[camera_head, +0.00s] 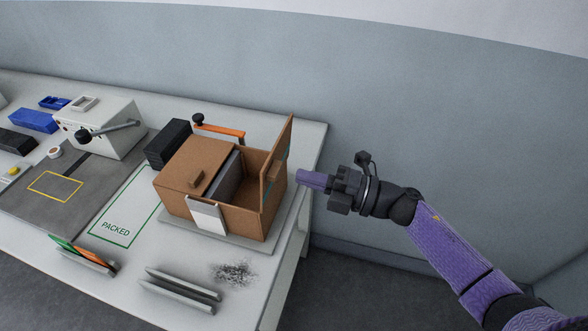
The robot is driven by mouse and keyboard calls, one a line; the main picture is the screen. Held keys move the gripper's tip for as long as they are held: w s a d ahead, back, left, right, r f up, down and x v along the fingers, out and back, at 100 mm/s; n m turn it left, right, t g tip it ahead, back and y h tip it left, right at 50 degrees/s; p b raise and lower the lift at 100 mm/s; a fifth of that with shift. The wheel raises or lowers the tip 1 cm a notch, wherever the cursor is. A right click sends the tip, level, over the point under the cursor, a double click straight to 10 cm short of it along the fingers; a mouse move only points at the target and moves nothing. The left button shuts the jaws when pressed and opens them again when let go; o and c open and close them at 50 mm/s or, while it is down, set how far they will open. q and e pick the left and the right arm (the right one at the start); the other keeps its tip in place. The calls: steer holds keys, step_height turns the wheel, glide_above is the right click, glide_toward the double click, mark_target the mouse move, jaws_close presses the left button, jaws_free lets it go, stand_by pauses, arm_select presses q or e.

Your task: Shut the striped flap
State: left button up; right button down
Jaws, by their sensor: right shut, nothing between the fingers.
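A brown cardboard box (184,200) stands on a grey base plate near the right end of the table. Its right flap (278,160) stands up nearly upright, with a thin teal line on its inner side. I take this as the striped flap, though its stripes are hard to make out. The left part of the top (188,163) is covered by a brown panel with a small block on it. The right part is open, with a dark grey item (226,178) inside. My right gripper (302,179) is shut and empty, just right of the flap's outer side. My left gripper is out of view.
A white card (207,215) is at the box's front. A black block (168,143) and an orange-armed clamp (220,130) stand behind it. Grey rails (180,290) lie in front. Free space lies right of the table edge.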

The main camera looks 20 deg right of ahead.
mark_target(281, 164)
steer(key=shift+x, duration=1.35)
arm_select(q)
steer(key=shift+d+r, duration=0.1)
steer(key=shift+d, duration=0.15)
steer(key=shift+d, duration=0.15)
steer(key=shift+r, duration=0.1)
